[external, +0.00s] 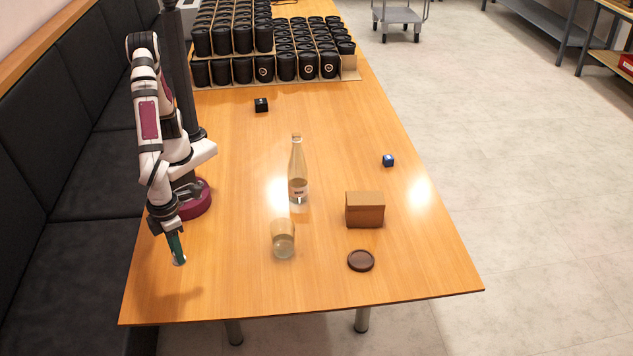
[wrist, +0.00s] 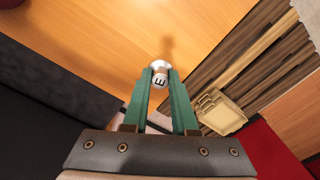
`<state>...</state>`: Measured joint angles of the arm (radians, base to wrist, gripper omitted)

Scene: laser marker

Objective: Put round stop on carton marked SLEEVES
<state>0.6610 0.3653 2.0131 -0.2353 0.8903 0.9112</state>
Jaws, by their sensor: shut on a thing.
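My gripper (external: 177,250) hangs at the left end of the table, above the wood. Its green fingers (wrist: 161,85) are shut on a small round white and silver piece with a dark letter on it, which fits the round stop (wrist: 160,74). In the external view the piece is a pale spot at the fingertips (external: 180,261). The brown carton (external: 365,215) stands at the right of the table, well away from my gripper. No marking on it can be read from here.
A dark brown round disc (external: 361,260) lies in front of the carton. A clear glass (external: 283,240) and a tall bottle (external: 298,172) stand between my gripper and the carton. Many black cups (external: 285,67) fill the far end.

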